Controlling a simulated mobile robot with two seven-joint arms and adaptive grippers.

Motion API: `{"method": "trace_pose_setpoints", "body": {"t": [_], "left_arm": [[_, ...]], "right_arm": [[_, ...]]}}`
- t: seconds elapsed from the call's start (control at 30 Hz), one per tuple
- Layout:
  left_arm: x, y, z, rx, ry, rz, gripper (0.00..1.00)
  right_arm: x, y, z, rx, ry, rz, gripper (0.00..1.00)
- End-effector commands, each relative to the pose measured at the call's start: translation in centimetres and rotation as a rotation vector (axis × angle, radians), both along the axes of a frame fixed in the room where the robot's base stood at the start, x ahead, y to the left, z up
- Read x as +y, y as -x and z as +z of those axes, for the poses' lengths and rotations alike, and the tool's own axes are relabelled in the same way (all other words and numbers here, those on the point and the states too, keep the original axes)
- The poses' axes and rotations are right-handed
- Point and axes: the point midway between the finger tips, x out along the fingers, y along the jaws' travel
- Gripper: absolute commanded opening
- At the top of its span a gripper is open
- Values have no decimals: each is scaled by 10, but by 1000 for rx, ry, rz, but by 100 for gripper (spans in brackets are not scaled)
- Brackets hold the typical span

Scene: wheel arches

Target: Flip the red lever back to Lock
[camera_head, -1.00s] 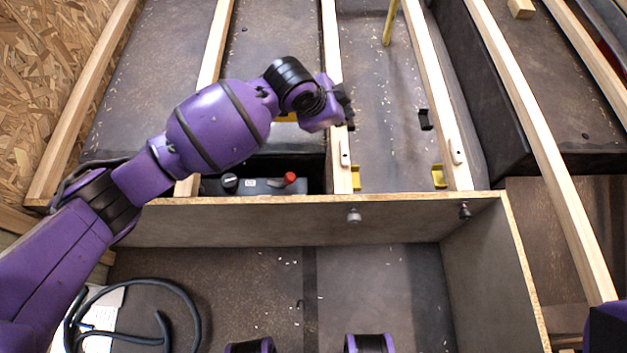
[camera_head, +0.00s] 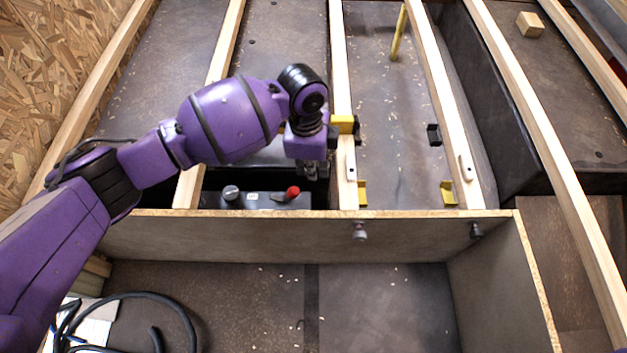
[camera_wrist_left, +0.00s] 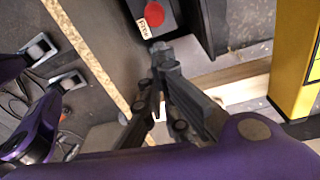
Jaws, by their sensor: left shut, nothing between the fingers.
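The red lever (camera_head: 293,192) sticks up from a dark control box (camera_head: 262,200) in the gap behind the front board. In the left wrist view its red round top (camera_wrist_left: 154,14) is beside a small pale label (camera_wrist_left: 143,28) too small to read surely. My left gripper (camera_head: 312,172) points down just behind and right of the lever, apart from it. In the left wrist view the closed fingertips (camera_wrist_left: 162,50) are near the box edge with nothing between them. My right gripper is not in view.
A grey knob (camera_head: 231,192) stands on the box left of the lever. Pale wooden beams (camera_head: 349,100) run on both sides. A yellow bracket (camera_head: 345,124) is close by my left wrist.

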Motion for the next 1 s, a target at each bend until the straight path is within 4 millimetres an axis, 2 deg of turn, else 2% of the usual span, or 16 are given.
{"method": "trace_pose_setpoints", "body": {"t": [0.17,0.4,0.53,0.67,1.0], "left_arm": [[-1,2,-24,4,-1,1,0],[-4,4,-69,5,-1,1,0],[-5,5,-89,4,-2,0,0],[-6,5,-96,0,0,0,0],[-6,5,-95,-1,1,1,0]], "right_arm": [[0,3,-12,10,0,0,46],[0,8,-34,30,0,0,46],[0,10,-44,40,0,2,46],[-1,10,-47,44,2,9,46],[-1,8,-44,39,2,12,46]]}}
